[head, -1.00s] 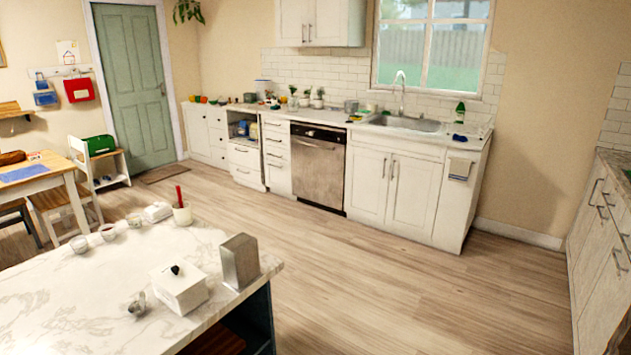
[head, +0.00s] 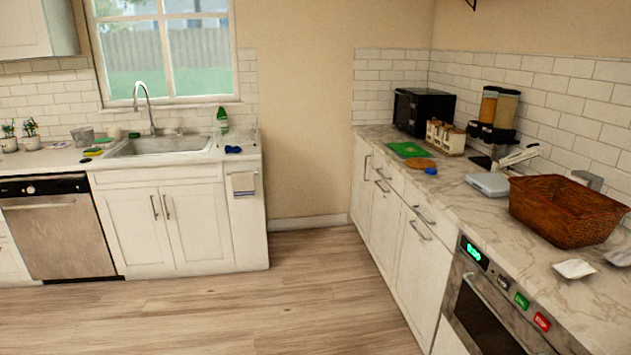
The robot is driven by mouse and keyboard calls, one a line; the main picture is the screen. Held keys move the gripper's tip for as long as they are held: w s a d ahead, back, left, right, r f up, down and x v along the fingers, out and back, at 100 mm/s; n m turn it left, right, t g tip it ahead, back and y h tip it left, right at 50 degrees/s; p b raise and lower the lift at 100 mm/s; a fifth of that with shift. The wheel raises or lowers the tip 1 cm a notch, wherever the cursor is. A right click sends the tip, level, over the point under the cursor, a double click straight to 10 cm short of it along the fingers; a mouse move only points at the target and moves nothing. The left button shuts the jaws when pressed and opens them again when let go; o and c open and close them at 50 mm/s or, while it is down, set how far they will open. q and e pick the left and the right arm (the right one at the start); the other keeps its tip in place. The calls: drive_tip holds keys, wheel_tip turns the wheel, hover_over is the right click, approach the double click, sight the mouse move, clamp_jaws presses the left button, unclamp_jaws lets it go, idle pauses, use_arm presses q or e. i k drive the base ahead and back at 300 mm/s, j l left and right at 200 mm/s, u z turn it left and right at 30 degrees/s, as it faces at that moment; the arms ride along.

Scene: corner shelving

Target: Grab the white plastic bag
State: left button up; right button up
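I cannot pick out the white plastic bag for certain. A small flat white item (head: 574,269) lies on the right counter in front of the wicker basket; it may be a bag, but it is too small to tell. A second pale item (head: 619,257) lies beside it at the right picture edge, partly cut off. Neither of my grippers is in view.
The right counter (head: 462,195) holds a brown wicker basket (head: 563,210), a black microwave (head: 424,112), cereal dispensers (head: 497,108) and a green board (head: 406,149). An oven (head: 490,300) is below. A sink (head: 160,146) is at left. The wooden floor (head: 290,305) between is clear.

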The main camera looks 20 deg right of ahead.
sight(574, 269)
drive_tip(key=i+z, duration=0.25)
drive_tip(key=i, duration=0.55)
drive_tip(key=i+j+z, duration=0.1)
drive_tip(key=i+z, duration=0.15)
drive_tip(key=i, duration=0.55)
drive_tip(key=i+z, duration=0.3)
drive_tip(key=z, duration=0.15)
drive_tip(key=i+z, duration=0.45)
drive_tip(key=i+j+z, duration=0.1)
drive_tip(key=z, duration=0.3)
drive_tip(key=i+j, duration=0.05)
drive_tip(key=i, duration=0.05)
